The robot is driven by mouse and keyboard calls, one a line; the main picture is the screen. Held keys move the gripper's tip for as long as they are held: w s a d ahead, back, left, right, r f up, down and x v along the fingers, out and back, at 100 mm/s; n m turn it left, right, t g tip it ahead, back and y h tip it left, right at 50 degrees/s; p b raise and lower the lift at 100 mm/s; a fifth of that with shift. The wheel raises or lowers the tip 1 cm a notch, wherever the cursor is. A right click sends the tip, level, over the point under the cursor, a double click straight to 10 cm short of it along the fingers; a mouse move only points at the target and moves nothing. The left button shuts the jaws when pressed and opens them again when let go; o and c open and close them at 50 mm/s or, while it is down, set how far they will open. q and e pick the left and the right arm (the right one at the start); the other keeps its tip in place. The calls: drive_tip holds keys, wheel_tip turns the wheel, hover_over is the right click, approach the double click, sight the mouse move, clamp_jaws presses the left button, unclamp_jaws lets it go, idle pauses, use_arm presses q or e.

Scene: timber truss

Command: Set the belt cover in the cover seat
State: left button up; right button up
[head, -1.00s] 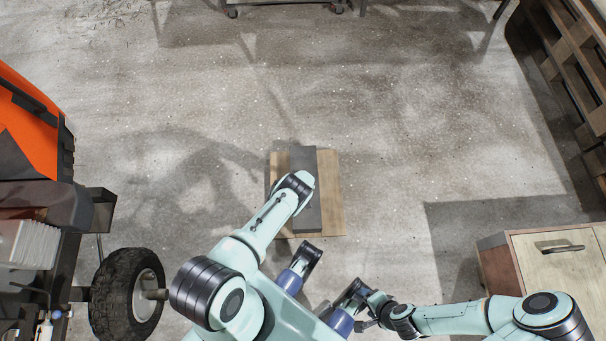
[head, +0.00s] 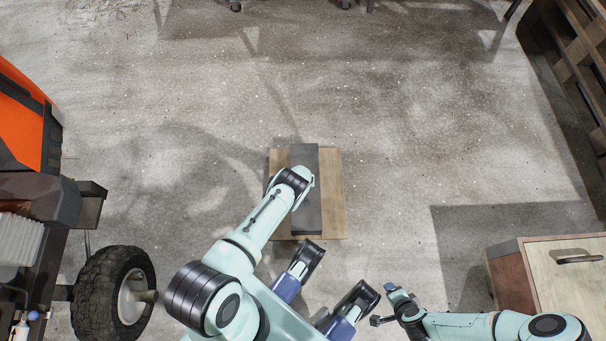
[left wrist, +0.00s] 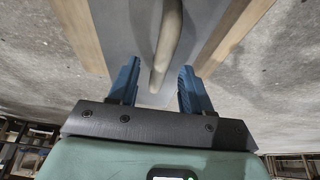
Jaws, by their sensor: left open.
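A long dark grey plate, which I take for the belt cover (head: 308,216), lies flat on a wooden board (head: 334,200) on the floor in the head view. In the left wrist view the grey plate (left wrist: 115,28) carries a pale rounded bar (left wrist: 168,45), like a handle. My left gripper (left wrist: 158,68) is open, its blue fingers apart on either side of the bar; contact is not clear. In the head view my left forearm hides this gripper. My right gripper (head: 384,304) is low in the head view, small and away from the plate. I cannot identify the cover seat.
An orange machine (head: 28,125) with a black-tyred wheel (head: 112,293) stands at the left. A wooden cabinet (head: 555,280) stands at the lower right, and a timber rack (head: 572,70) at the upper right. The floor (head: 400,130) around the board is clear.

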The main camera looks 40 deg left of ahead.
use_arm(q)
drive_tip(key=shift+f, duration=0.3)
idle(0.5)
clamp_jaws()
drive_tip(key=shift+r, duration=0.1)
idle(1.2)
